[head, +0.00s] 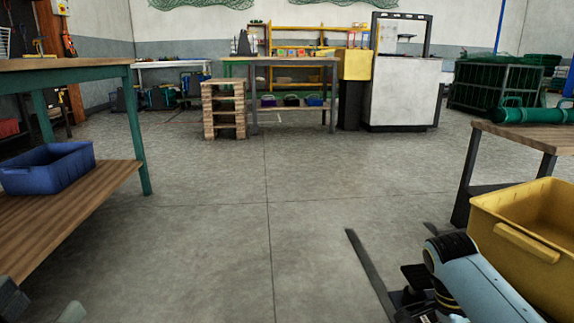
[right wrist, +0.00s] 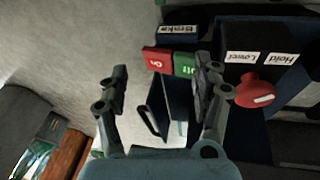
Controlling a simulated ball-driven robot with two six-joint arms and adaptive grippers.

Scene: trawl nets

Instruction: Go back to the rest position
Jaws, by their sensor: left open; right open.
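My left gripper (head: 42,308) shows only in part at the bottom left corner of the head view, near the front of the wooden workbench shelf, with nothing seen in it. My right gripper (right wrist: 161,80) is open and empty in the right wrist view. Beyond its fingers is a dark control panel (right wrist: 250,128) with a red button (right wrist: 157,60), a green button (right wrist: 184,65) and a red knob (right wrist: 255,92). Labels there seem to read "Brake", "Lower" and "Hold". The right finger overlaps the panel in view; I cannot tell any contact.
A green-legged bench (head: 140,130) with a blue bin (head: 50,170) on its lower shelf stands at the left. A yellow crate (head: 500,240) and a wooden-topped table (head: 525,135) are at the right. A wooden step stack (head: 222,105) stands further back. The middle floor is clear.

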